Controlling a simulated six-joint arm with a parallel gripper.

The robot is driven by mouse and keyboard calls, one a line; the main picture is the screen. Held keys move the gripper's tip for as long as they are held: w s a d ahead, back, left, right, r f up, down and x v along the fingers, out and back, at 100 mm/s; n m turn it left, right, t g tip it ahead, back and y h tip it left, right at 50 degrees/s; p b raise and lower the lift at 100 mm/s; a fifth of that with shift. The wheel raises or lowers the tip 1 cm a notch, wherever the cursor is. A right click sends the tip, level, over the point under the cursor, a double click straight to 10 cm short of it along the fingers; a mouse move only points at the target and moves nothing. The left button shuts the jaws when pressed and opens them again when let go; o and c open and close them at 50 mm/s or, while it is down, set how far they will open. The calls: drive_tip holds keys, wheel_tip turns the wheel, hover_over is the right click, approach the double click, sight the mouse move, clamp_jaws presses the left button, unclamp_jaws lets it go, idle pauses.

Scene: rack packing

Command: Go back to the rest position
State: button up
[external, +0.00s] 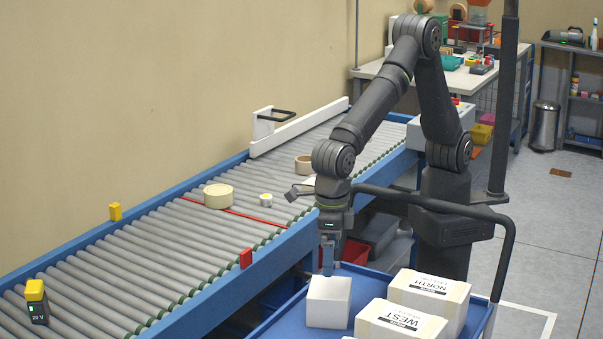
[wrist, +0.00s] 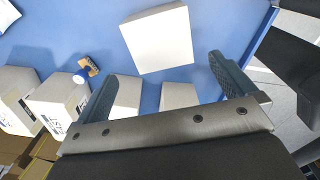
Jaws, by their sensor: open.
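My gripper (external: 327,268) points down over the blue cart top (external: 268,322), just above or behind a plain white box (external: 328,303). The wrist view shows its two fingers (wrist: 167,68) spread wide with nothing held between them. A white box (wrist: 157,38) lies ahead of the fingertips on the blue surface, apart from them. Two more white box faces show partly between the fingers, their lower parts hidden by my gripper. My arm is bent over the cart beside the conveyor.
The roller conveyor (external: 150,265) carries tape rolls (external: 217,196). A small stamp-like item (wrist: 88,68) lies left of the fingers. A dark post (external: 505,110) rises right of my arm.

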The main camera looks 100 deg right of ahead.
sight(330, 287)
wheel_tip(330, 287, down, 13)
drive_tip(key=shift+r, duration=0.2)
wheel_tip(330, 287, up, 3)
drive_tip(key=shift+f, duration=0.1)
drive_tip(key=shift+r, duration=0.8)
